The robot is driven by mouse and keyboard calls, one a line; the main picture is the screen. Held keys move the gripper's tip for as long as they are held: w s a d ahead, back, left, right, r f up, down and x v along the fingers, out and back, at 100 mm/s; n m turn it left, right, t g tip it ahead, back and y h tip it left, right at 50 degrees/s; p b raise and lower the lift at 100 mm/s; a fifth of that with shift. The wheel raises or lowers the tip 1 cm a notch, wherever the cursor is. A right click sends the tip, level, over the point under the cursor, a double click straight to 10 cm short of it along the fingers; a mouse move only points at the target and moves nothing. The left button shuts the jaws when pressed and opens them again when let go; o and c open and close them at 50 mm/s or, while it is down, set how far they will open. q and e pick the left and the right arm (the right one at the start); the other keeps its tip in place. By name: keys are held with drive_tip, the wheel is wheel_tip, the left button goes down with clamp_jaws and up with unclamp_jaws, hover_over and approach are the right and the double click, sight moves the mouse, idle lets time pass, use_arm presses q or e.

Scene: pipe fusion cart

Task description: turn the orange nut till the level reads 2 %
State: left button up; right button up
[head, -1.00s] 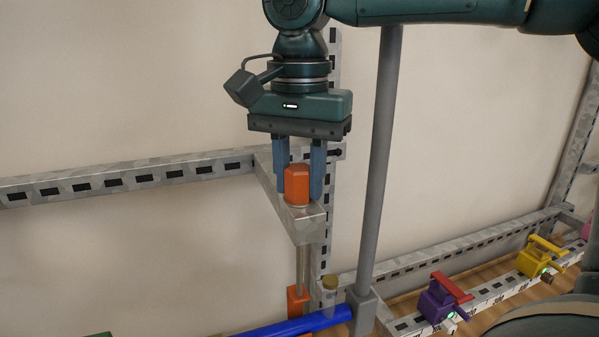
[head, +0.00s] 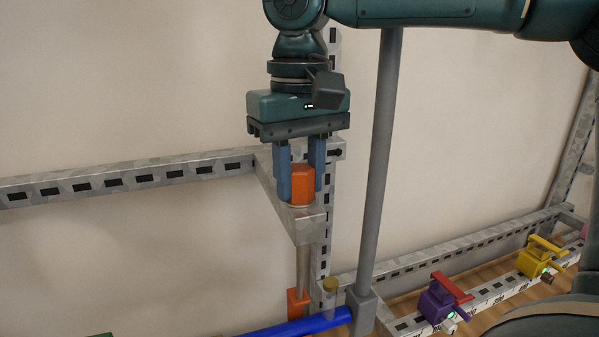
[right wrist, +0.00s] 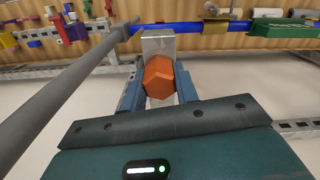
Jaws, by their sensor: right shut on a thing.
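The orange nut (head: 301,184) sits on top of a metal bracket (head: 305,222), above a vertical rod. My right gripper (head: 301,182) points down with its two blue fingers on either side of the nut, shut on it. In the right wrist view the nut (right wrist: 159,77) shows its hexagonal top between the fingers (right wrist: 160,85). The level's reading is not legible in these frames. My left gripper is not in view.
A grey upright post (head: 380,150) stands close to the right of my gripper. A blue pipe (head: 300,325) lies below. Purple (head: 437,300) and yellow (head: 536,261) clamps sit on the rail at the right. Slotted rail (head: 120,181) runs left along the wall.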

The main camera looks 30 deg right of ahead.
sight(300, 167)
drive_tip(key=n, duration=1.1)
drive_tip(key=shift+r, duration=0.1)
drive_tip(key=shift+n, duration=0.5)
drive_tip(key=o, duration=1)
wheel_tip(300, 167, up, 13)
drive_tip(key=shift+r, duration=0.1)
idle(0.5)
